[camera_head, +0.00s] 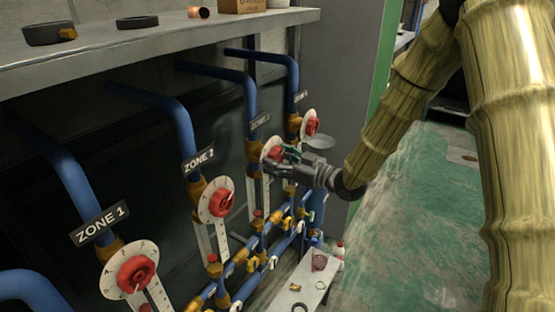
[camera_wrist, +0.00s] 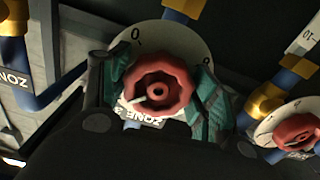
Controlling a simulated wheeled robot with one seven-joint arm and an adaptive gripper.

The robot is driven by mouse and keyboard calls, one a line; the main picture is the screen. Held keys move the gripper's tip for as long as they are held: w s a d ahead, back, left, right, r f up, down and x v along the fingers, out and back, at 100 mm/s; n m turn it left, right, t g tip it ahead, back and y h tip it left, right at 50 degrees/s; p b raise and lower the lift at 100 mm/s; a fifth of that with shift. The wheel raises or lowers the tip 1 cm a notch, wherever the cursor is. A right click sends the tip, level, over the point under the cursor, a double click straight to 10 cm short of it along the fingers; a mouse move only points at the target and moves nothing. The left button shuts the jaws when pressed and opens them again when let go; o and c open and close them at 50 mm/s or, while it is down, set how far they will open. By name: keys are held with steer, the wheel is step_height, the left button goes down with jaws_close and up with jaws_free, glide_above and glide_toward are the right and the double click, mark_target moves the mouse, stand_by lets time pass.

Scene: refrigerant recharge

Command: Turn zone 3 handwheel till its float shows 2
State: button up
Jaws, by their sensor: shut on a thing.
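The zone 3 red handwheel (camera_wrist: 158,86) sits on a round white dial (camera_wrist: 178,40); the wheel (camera_head: 271,149) also shows in the head view, partly covered by my gripper. My gripper (camera_head: 283,157) reaches it from the right. In the wrist view my gripper's green-padded fingers (camera_wrist: 160,88) stand on both sides of the wheel, shut on it. A white pointer on the wheel points to the lower left of the wrist view. The Zone 3 plate (camera_wrist: 140,115) shows below the wheel. The zone 3 float gauge (camera_head: 266,188) is too small to read.
Zone 1 (camera_head: 136,274), zone 2 (camera_head: 221,203) and the farthest (camera_head: 311,126) handwheels line the blue pipes. A grey shelf (camera_head: 150,42) overhangs them. A low bench (camera_head: 291,289) with small items stands below. Green floor (camera_head: 400,240) is open to the right.

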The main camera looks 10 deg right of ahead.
steer(key=o, duration=1)
steer(key=shift+o, duration=0.2)
steer(key=v, duration=1.2)
steer(key=s+a+f+m+g+h+b, duration=0.1)
steer(key=s+f+m+h, duration=0.15)
steer(key=f, duration=0.75)
steer(key=s+f+m+g+h+b, duration=0.1)
steer(key=s+f+m+g+h, duration=0.2)
steer(key=f, duration=0.8)
steer(key=s+a+f+m+h+b, duration=0.1)
steer(key=s+f+h, duration=0.3)
steer(key=f, duration=0.6)
steer(key=s+f+m+g+h, duration=0.1)
steer(key=s+f+g, duration=0.2)
steer(key=s+f, duration=0.3)
steer(key=s+f+m+g+h+b, duration=0.1)
steer(key=s+f+g, duration=0.2)
steer(key=s, duration=1.1)
steer(key=s+f+m+g+h+b, duration=0.1)
steer(key=s+f+g, duration=0.1)
steer(key=s+f, duration=0.7)
steer(key=shift+s+d+f+m+g, duration=0.15)
steer(key=shift+s+f+m+g, duration=0.05)
steer(key=shift+s+m+g, duration=0.2)
